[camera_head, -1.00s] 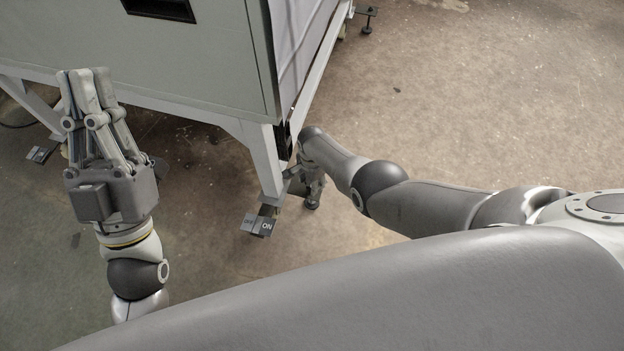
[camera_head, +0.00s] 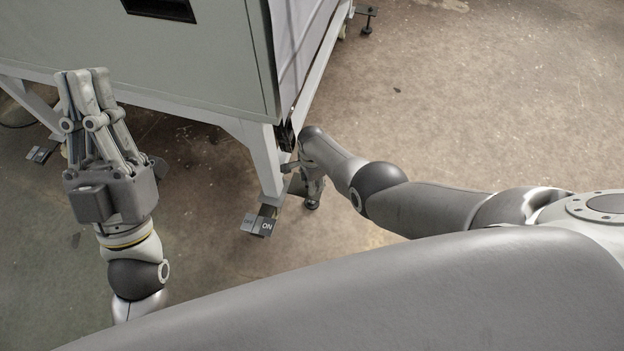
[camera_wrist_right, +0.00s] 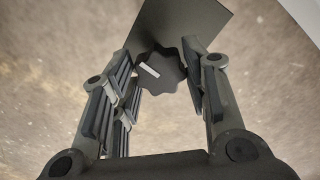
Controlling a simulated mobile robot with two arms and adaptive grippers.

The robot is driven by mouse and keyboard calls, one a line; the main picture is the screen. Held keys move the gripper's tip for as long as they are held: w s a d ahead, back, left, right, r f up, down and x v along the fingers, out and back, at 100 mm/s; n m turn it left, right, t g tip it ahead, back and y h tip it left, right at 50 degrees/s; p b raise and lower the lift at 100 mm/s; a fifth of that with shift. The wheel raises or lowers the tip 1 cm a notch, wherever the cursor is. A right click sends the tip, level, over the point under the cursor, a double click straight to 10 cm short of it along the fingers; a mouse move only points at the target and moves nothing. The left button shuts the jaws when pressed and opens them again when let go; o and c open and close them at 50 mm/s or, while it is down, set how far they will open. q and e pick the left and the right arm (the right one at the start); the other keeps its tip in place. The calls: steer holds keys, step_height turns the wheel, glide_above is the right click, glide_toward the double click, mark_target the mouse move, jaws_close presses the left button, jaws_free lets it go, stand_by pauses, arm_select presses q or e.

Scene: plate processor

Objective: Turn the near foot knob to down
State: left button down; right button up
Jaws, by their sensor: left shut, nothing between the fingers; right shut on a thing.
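The near foot knob (camera_wrist_right: 163,74) is a dark lobed knob with a white pointer mark, in the right wrist view. It sits in front of a dark flat plate (camera_wrist_right: 205,22). My right gripper (camera_wrist_right: 160,66) has its fingers on both sides of the knob and is shut on it. In the head view my right gripper (camera_head: 312,182) is small and dark beside the machine's near leg (camera_head: 268,165), and the knob cannot be made out there. My left gripper (camera_head: 84,76) is shut and empty, fingers pointing up the picture, left of that leg.
The grey machine cabinet (camera_head: 190,60) stands on legs at the upper left. The floor (camera_head: 480,100) to the right is clear.

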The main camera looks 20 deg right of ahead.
steer(key=o, duration=1)
steer(key=shift+r, duration=0.2)
steer(key=shift+w+r, duration=0.1)
steer(key=shift+r, duration=5.75)
steer(key=shift+f, duration=0.1)
